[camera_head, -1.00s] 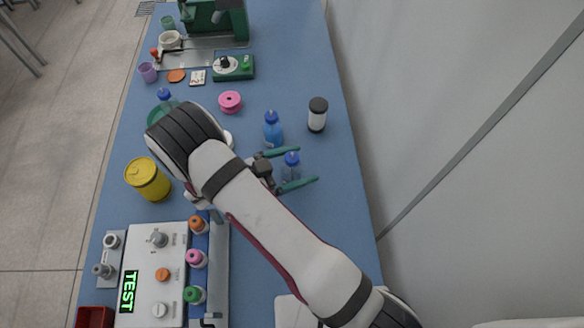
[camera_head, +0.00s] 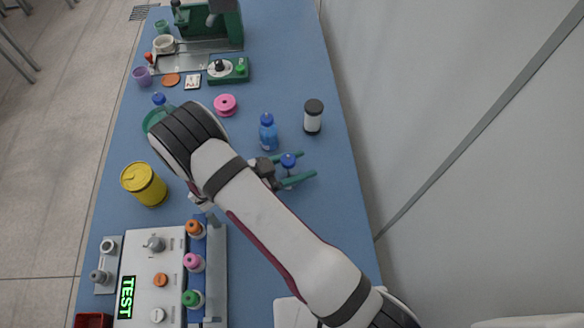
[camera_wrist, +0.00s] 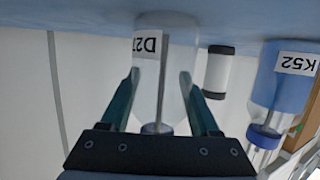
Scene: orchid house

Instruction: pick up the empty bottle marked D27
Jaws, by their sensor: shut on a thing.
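The bottle marked D27 (camera_wrist: 176,60) is clear and looks empty, with a blue cap and a white label partly readable as "D2". It shows upside down in the wrist view, its base against the blue table surface. In the head view its blue cap (camera_head: 288,160) shows between the green fingers. My gripper (camera_head: 308,164) is shut on the bottle, one finger on each side; the fingers also show in the wrist view (camera_wrist: 161,78). The bottle looks upright; I cannot tell any gap under it.
A blue-filled bottle marked K52 (camera_wrist: 280,85) stands close by, also seen in the head view (camera_head: 268,133). A black-capped white jar (camera_head: 313,118) is behind to the right. A yellow tin (camera_head: 144,185) stands left of my arm. The blue table (camera_head: 335,215) is clear at right.

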